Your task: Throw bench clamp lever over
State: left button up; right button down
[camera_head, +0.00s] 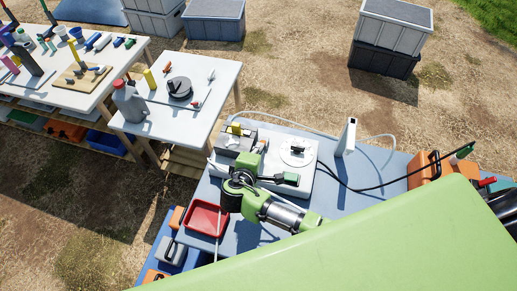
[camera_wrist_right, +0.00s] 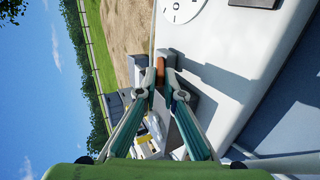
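My right arm reaches from the lower right over a white board (camera_head: 326,158) on the blue bench in the head view. Its gripper is largely hidden there behind my green wrist, close to a grey block (camera_head: 222,142) with a yellow piece on top. In the right wrist view the fingertips (camera_wrist_right: 162,82) are close together. A small brown-orange piece (camera_wrist_right: 168,60) shows right at the tips, possibly the clamp lever's grip. I cannot tell whether they touch or hold it. No lever shows clearly. My left gripper is out of view.
A white dial plate (camera_head: 298,151) with a black piece lies right of my wrist. A red tray (camera_head: 206,218) is to its left. A white upright box (camera_head: 346,137), cables and an orange case (camera_head: 424,168) stand to the right. Two white tables are farther left.

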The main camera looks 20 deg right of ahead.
aim_at(263, 141)
jog(key=shift+w+d+r+g+y+p, duration=0.25)
jog(key=shift+r+p, duration=0.25)
jog(key=shift+p, duration=0.45)
jog(key=shift+w+d+r+g+y+p, duration=0.15)
jog(key=shift+w+r+p, duration=0.3)
jog(key=shift+p, duration=0.45)
jog(key=shift+w+d+r+g+y+p, duration=0.1)
jog(key=shift+w+d+r+g+p, duration=0.15)
jog(key=shift+r+p, duration=0.55)
jog(key=shift+w+d+g+p, duration=0.15)
jog(key=shift+w+g+p, duration=0.1)
jog(key=shift+p, duration=0.4)
jog(key=shift+f, duration=0.2)
jog(key=shift+w+d+r, duration=0.15)
jog(key=shift+w+r, duration=0.05)
jog(key=shift+r, duration=0.05)
jog(key=shift+w+d+r+g+y+p, duration=0.3)
jog(key=shift+w+d+g+y+p, duration=0.25)
jog(key=shift+w, duration=0.15)
jog(key=c, duration=2.9)
grip_release()
jog(key=shift+w+d+g, duration=0.3)
jog(key=shift+w+g, duration=0.05)
jog(key=shift+w, duration=0.1)
jog(key=shift+o, duration=0.2)
jog(key=shift+r, duration=0.15)
